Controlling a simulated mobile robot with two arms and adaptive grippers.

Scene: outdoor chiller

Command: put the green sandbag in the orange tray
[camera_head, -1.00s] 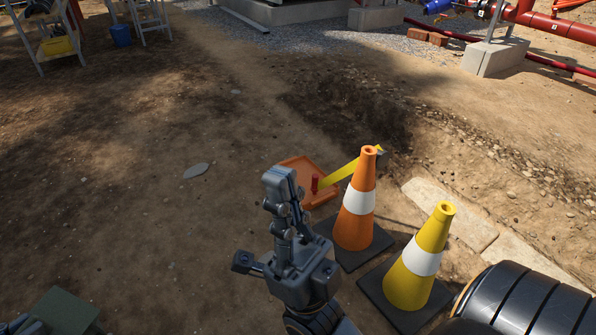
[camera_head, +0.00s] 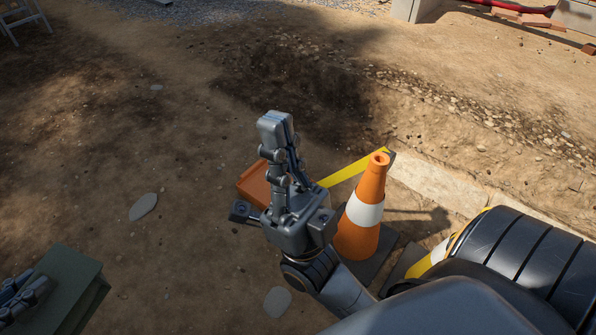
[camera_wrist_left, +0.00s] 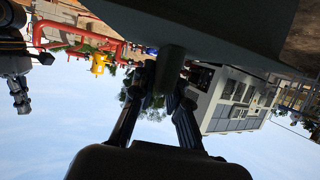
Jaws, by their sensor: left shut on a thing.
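In the left wrist view the fingers (camera_wrist_left: 160,108) reach up to a large dark shape, the sandbag (camera_wrist_left: 225,35). The orange tray (camera_head: 253,186) lies on the ground near the middle, right of and beyond the sandbag, partly hidden by my right gripper. My right gripper (camera_head: 283,140) points upward in front of the tray; its finger gap is unclear.
An orange and white cone (camera_head: 361,222) stands right of the tray, with a yellow strip (camera_head: 350,172) behind it. A yellow cone (camera_head: 430,260) is mostly hidden by my right arm. Flat stones (camera_head: 143,207) lie on the dirt. The ground between sandbag and tray is largely clear.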

